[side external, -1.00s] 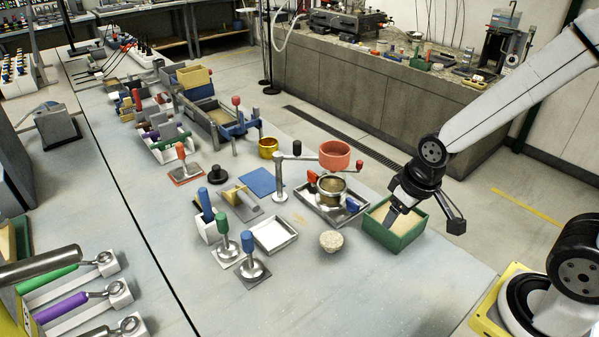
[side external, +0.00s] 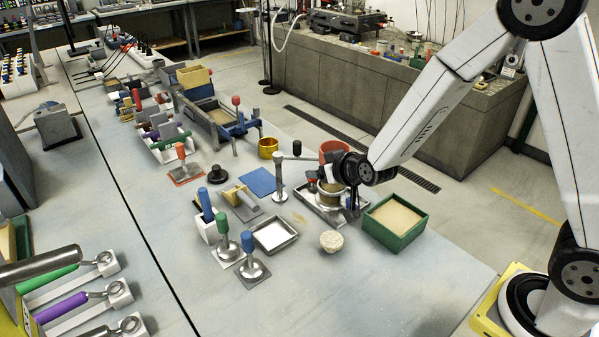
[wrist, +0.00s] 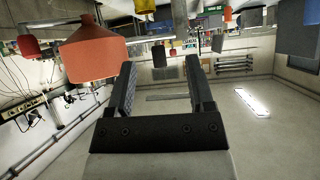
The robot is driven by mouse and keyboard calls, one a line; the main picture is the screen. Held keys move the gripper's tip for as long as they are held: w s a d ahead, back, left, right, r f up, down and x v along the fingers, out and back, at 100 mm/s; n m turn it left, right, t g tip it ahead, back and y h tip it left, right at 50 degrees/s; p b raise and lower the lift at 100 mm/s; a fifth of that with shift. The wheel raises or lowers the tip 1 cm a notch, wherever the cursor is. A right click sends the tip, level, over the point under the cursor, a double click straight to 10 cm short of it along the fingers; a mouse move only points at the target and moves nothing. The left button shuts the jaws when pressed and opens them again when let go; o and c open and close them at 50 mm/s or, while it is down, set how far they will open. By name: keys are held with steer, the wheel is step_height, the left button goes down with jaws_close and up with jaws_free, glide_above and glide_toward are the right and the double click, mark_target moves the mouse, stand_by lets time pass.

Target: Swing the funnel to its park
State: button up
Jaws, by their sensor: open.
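The coral-orange funnel (side external: 333,146) hangs on a thin arm from an upright grey post (side external: 279,184), above a metal pot (side external: 330,195) on a tray. My gripper (side external: 342,168) is in front of the funnel in the side external view and hides part of it. The red knob at the funnel's right is hidden. In the wrist view the picture appears upside down. There my gripper (wrist: 160,62) is open, its two fingers apart with nothing held between them. The funnel (wrist: 92,52) shows large just left of the left finger. I cannot tell whether they touch.
A green sand box (side external: 395,222) stands right of the pot. A stone-like ball (side external: 330,242), a white tray (side external: 274,235) and upright tampers (side external: 251,262) stand in front. A black knob (side external: 297,147) is near the post. The right front of the table is clear.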

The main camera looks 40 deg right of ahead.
mark_target(299, 146)
steer(key=w+t+h, duration=0.1)
steer(key=w+t, duration=0.1)
steer(key=w+m+t+h, duration=0.1)
steer(key=w+t, duration=0.1)
steer(key=w, duration=0.1)
steer(key=shift+w+d+t+h, duration=0.2)
steer(key=shift+t+h, duration=0.1)
steer(key=shift+w+r+m+t+h, duration=0.15)
steer(key=shift+w+m+t+h, duration=0.15)
steer(key=shift+t+h, duration=0.35)
steer(key=shift+w+d, duration=0.1)
steer(key=shift+x, duration=3.85)
jaws_close()
